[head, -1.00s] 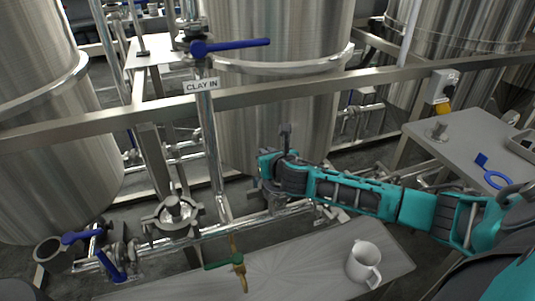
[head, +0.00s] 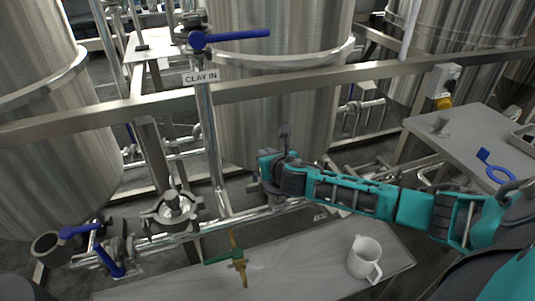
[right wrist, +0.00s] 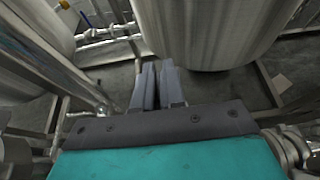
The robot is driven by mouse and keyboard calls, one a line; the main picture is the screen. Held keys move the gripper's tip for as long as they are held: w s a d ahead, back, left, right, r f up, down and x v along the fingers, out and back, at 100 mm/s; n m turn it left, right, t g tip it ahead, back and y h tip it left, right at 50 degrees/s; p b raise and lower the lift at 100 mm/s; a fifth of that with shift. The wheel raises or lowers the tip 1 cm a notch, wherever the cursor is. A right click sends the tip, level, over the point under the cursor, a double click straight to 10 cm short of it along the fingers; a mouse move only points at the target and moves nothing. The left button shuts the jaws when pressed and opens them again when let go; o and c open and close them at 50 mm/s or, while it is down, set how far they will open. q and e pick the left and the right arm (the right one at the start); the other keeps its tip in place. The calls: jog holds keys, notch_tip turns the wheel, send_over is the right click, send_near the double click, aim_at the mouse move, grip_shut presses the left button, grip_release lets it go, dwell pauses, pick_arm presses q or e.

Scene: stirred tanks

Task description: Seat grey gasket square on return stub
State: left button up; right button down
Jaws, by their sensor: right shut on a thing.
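My right gripper (head: 285,132) is at the middle of the head view, in front of the large central tank. In the right wrist view its two grey fingers (right wrist: 157,86) are close together. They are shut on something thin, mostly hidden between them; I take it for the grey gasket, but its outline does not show. I cannot make out which pipe end is the return stub. My left gripper is out of view.
A horizontal steel rail (head: 285,92) crosses the view, with a blue-handled valve (head: 228,37) above the CLAY IN label (head: 201,77). A blue ring tool (head: 497,170) lies on the right table (head: 470,137).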

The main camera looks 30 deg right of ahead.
jog(key=shift+f, duration=0.35)
jog(key=c, duration=1.1)
grip_release()
jog(key=shift+c, duration=0.2)
notch_tip(320, 180, up, 4)
jog(key=r+p, duration=0.1)
jog(key=p, duration=0.1)
send_over(284, 192)
jog(key=w, duration=0.1)
jog(key=shift+w+d+f, duration=0.15)
jog(key=shift+f, duration=0.1)
jog(key=shift+s+r, duration=0.3)
jog(key=shift+s, duration=0.35)
